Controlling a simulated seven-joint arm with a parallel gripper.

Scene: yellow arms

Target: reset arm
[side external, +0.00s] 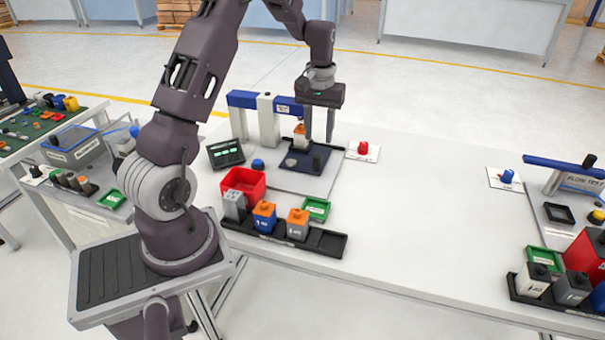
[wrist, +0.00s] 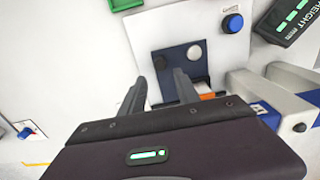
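My gripper (side external: 320,138) points down above the dark blue pad (side external: 318,160) on the grey plate of the station. Its two fingers are apart, and I see nothing held between them; they also show in the wrist view (wrist: 162,80). An orange-topped block (side external: 300,138) stands at the pad, beside the left finger in the side view. In the wrist view only a bit of its orange (wrist: 207,96) shows past a finger; the rest is hidden by my gripper. I cannot tell whether finger and block touch.
A display (side external: 226,153), blue button (side external: 258,164), red bin (side external: 240,190) and black rack (side external: 325,244) with several blocks lie left and in front. A red button (side external: 363,148) is at the right. The table's middle is clear.

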